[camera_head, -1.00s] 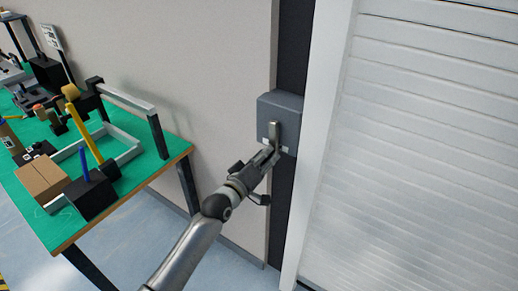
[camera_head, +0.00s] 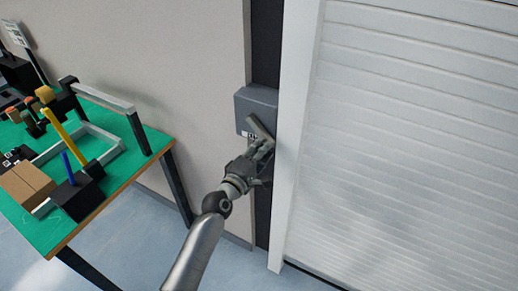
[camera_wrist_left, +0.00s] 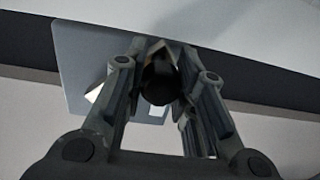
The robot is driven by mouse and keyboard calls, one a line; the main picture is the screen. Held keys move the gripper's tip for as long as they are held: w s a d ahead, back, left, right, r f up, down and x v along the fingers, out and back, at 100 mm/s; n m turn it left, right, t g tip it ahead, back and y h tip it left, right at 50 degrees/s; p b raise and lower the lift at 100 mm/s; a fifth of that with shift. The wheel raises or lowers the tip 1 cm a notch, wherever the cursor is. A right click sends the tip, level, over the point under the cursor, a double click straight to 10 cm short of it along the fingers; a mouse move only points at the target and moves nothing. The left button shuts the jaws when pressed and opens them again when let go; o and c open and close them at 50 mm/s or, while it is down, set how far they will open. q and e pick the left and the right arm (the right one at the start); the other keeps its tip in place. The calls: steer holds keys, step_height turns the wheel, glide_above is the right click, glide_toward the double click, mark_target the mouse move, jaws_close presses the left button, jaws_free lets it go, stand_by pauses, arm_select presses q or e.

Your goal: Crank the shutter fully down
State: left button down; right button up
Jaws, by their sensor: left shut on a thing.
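The white slatted shutter (camera_head: 410,150) fills the right of the head view, and its lower edge is close to the floor. The grey crank box (camera_head: 257,103) is on the dark post left of the shutter frame; it also shows in the left wrist view (camera_wrist_left: 80,60). The crank arm (camera_head: 259,127) slants down to the right from the box. My left gripper (camera_head: 264,147) is shut on the crank's dark round knob (camera_wrist_left: 160,82), which sits between its fingers in the left wrist view. My right gripper is out of view.
A green-topped workbench (camera_head: 50,235) stands at the left with a cardboard box (camera_head: 27,186), a black holder (camera_head: 80,196) and several tools. The shutter's white frame (camera_head: 297,130) is close to the right of my left gripper. Clear floor lies below.

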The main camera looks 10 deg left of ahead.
arm_select(q)
steer(key=shift+r, duration=0.25)
steer(key=c, duration=1.1)
jaws_free()
steer(key=shift+d, duration=0.1)
steer(key=shift+c, duration=0.2)
steer(key=shift+f, duration=0.1)
steer(key=shift+s+a, duration=0.25)
steer(key=shift+s, duration=0.3)
steer(key=v, duration=1)
steer(key=shift+s, duration=0.4)
steer(key=shift+a, duration=0.15)
